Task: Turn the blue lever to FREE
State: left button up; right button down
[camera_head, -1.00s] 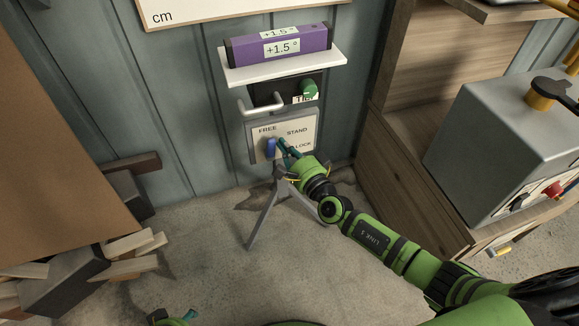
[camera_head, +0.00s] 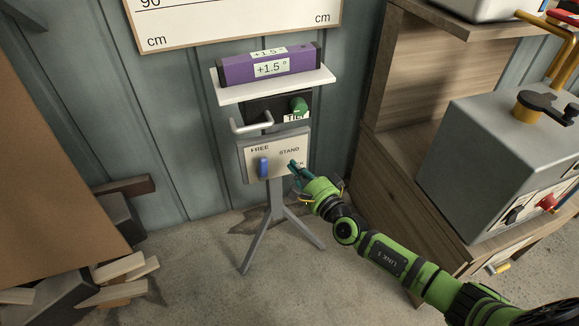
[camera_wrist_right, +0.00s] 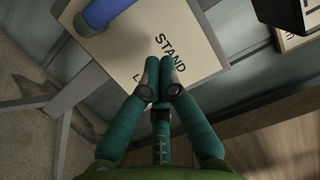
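The blue lever (camera_head: 264,168) stands upright on the left part of a pale panel (camera_head: 276,157), below the word FREE. My left gripper is not in view.
A purple level (camera_head: 269,66) reading +1.5° lies on a white shelf (camera_head: 276,86) above the panel. A grey bent handle (camera_head: 252,126) and a green knob (camera_head: 298,104) sit between them. A grey machine (camera_head: 490,150) on a wooden cabinet stands right; wood pieces lie left.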

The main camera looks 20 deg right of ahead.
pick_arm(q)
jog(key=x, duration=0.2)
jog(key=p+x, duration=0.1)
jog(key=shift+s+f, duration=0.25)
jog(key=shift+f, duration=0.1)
pick_arm(e)
jog(key=v, duration=0.8)
jog(key=shift+r, duration=0.1)
